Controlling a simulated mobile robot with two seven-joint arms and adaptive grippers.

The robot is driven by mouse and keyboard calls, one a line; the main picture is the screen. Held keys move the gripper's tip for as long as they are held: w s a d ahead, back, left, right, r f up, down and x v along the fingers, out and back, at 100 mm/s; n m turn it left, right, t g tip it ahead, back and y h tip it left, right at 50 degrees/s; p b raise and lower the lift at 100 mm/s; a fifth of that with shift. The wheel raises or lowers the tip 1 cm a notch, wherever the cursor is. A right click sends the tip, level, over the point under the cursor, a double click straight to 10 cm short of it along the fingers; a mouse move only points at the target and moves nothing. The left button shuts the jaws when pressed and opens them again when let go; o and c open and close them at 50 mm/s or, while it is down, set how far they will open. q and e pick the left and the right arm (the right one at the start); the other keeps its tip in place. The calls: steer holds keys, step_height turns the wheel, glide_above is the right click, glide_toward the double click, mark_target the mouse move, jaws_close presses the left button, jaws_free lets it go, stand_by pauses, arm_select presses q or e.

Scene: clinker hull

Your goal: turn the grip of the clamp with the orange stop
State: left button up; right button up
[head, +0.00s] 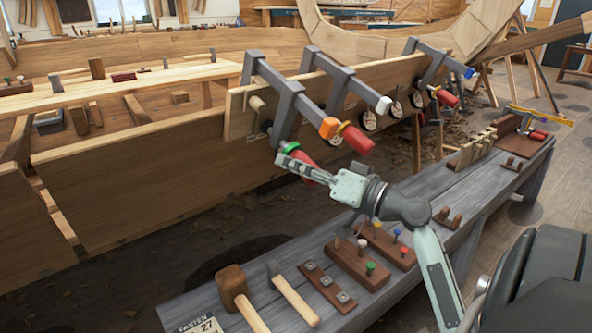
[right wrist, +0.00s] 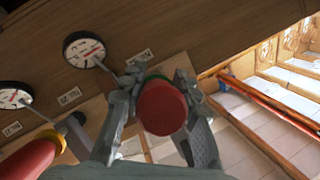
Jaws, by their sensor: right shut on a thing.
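The clamp with the orange stop (head: 328,128) is the nearest grey clamp (head: 287,98) on the plank edge. The orange block caps the end of its bar. Its red grip (head: 303,166) with a green collar (head: 290,148) hangs below the bar. My right gripper (head: 288,157) is shut on this grip. In the right wrist view, the red grip (right wrist: 163,108) faces the camera end-on between the two fingers, and the green collar (right wrist: 158,77) shows behind it. The fingers partly cover the grip in the head view. My left gripper is not in view.
A clamp with a white stop (head: 384,105) and yellow-collared red grip (head: 356,139) is close to the right. A clamp with a blue stop (head: 469,72) is farther along. Round gauges (head: 369,120) line the plank.

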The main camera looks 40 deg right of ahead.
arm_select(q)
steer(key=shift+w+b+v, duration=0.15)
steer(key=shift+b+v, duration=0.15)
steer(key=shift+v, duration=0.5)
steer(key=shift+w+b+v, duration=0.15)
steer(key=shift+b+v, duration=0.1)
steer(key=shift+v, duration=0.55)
arm_select(e)
steer(key=shift+r+m+y, duration=0.15)
steer(key=shift+m+y, duration=0.55)
steer(key=shift+m, duration=0.1)
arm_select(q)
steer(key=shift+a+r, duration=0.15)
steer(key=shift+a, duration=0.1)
arm_select(e)
steer(key=o, duration=1.2)
steer(key=shift+a, duration=0.1)
steer(key=shift+s, duration=0.25)
steer(key=v, duration=1.1)
steer(key=shift+s+f, duration=0.25)
steer(key=shift+s, duration=0.05)
